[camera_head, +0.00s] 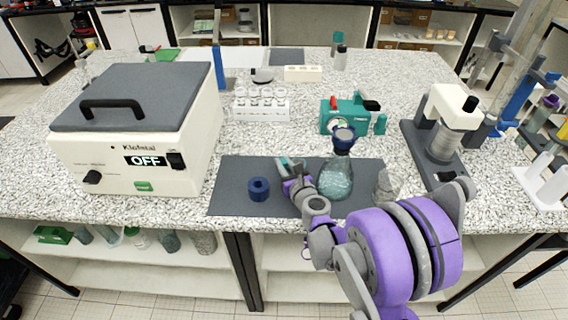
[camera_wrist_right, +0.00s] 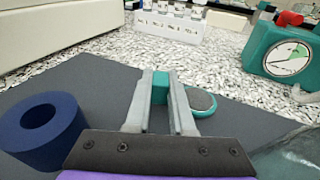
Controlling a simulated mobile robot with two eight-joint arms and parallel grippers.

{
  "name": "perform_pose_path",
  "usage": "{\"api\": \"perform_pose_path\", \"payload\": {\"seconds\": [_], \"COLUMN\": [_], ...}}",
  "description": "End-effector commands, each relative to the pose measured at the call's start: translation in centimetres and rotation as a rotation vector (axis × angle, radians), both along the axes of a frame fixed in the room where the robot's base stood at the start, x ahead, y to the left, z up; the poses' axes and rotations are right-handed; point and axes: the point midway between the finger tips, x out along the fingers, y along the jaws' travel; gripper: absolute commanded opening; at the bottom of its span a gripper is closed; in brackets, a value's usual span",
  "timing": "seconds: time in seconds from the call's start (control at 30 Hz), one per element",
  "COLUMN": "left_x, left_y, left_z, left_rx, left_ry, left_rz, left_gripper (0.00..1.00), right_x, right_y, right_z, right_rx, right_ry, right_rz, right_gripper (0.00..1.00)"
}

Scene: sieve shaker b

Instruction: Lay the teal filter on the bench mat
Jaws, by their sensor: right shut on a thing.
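The teal filter, a teal rim around a grey disc with a teal tab, shows in the wrist view (camera_wrist_right: 200,116). My right gripper (camera_wrist_right: 160,80) is shut on its teal tab, and the disc sticks out to the right beyond the fingers. In the head view my right gripper (camera_head: 289,168) is over the dark grey bench mat (camera_head: 235,172), low, with a bit of teal at its tips. The mat also fills much of the wrist view (camera_wrist_right: 85,80). I cannot tell whether the filter touches the mat. My left gripper is not in view.
A dark blue ring (camera_head: 258,189) sits on the mat, left of the gripper. A flask (camera_head: 336,182) with a blue funnel (camera_head: 344,139) stands close on the right. A teal pump (camera_head: 342,115) and a white rack (camera_head: 261,108) stand behind; the sieve shaker (camera_head: 135,130) is left.

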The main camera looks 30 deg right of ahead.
Motion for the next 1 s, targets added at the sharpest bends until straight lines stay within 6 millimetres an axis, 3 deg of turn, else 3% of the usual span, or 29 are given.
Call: {"api": "perform_pose_path", "payload": {"seconds": [0.53,0.57,0.7,1.0], "left_x": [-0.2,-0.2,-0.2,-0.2], "left_y": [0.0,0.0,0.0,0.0], "left_z": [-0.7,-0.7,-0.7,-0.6], "left_rx": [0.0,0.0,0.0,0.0], "left_ry": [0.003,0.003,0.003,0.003], "left_rz": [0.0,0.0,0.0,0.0], "left_gripper": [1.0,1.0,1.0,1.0], "right_x": [0.0,0.0,0.0,0.0], "right_y": [0.0,0.0,0.0,0.0], "right_z": [-1.2,-1.2,-1.2,-1.1], "right_rx": [-0.001,-0.001,-0.001,-0.001], "right_ry": [0.0,0.0,0.0,0.0], "right_rz": [0.0,0.0,0.0,0.0], "right_gripper": [0.0,0.25,0.5,0.51]}}
